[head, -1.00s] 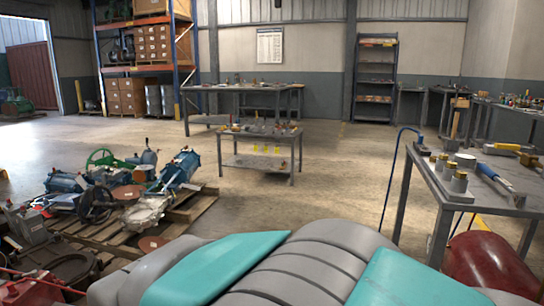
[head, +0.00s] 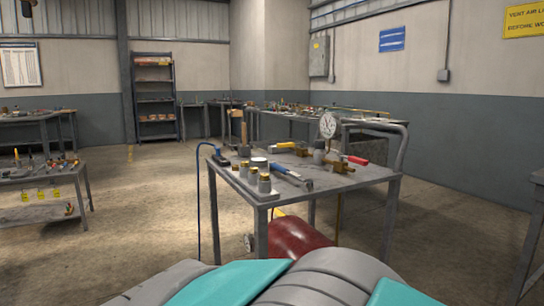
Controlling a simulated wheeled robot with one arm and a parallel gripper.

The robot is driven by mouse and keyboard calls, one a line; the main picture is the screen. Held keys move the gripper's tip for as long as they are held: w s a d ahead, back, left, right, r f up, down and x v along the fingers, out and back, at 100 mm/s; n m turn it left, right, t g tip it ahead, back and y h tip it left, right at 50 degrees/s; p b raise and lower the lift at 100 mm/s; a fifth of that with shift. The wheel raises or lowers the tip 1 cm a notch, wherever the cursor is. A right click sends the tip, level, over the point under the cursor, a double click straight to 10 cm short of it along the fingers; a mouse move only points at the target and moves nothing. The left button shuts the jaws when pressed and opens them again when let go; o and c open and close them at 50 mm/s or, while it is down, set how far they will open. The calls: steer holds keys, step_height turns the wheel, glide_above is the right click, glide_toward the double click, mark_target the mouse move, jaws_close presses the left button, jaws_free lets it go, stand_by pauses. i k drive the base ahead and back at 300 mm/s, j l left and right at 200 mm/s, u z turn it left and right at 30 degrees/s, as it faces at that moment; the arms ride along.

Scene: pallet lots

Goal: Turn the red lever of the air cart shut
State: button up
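The air cart (head: 262,197) stands right of centre in the head view, a grey metal cart with a red tank (head: 298,240) under its top. A red lever (head: 356,160) sits on brass fittings toward the right of the cart top, lying nearly level. A round white pressure gauge (head: 327,125) stands upright behind it. A yellow handle (head: 286,145) lies farther left. My gripper is not in view; my teal and grey body fills the bottom edge.
A blue hose (head: 198,200) hangs off the cart's left side. A low table (head: 40,182) with tools is at left, and benches (head: 265,112) line the back wall. A bench edge (head: 535,215) shows at far right. Floor left of the cart is clear.

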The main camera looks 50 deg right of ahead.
mark_target(358, 161)
steer(key=z, duration=2.15)
